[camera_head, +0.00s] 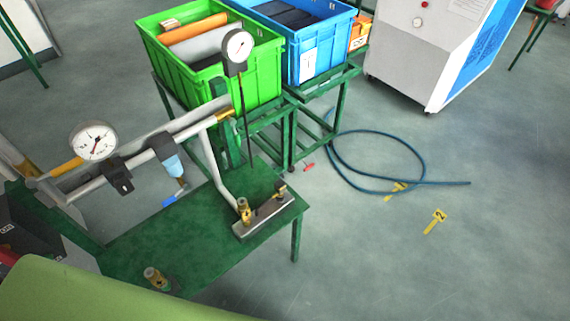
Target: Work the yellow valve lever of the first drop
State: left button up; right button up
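No yellow lever can be made out for certain on the pipework. The grey pipe (200,120) runs above the green table (150,240), with yellow-brass fittings at its left part (68,168) and right part (224,115). One branch pipe (215,165) comes down to a metal block (264,215) with brass fittings on the table. A blue lever-like piece (169,202) shows below the filter unit (168,158). Two yellow tag-shaped pieces (395,190) and (435,222) show against the floor at the right. Neither of my grippers is in view.
Two pressure gauges (94,141) and (237,46) stand up from the pipe. A green crate (215,90) and a blue crate (320,50) rest on green stands behind. A blue hose (375,135) lies coiled on the floor.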

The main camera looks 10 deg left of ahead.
aim_at(31, 183)
jog(key=k+j+u, duration=0.15)
jog(key=u, duration=1.6)
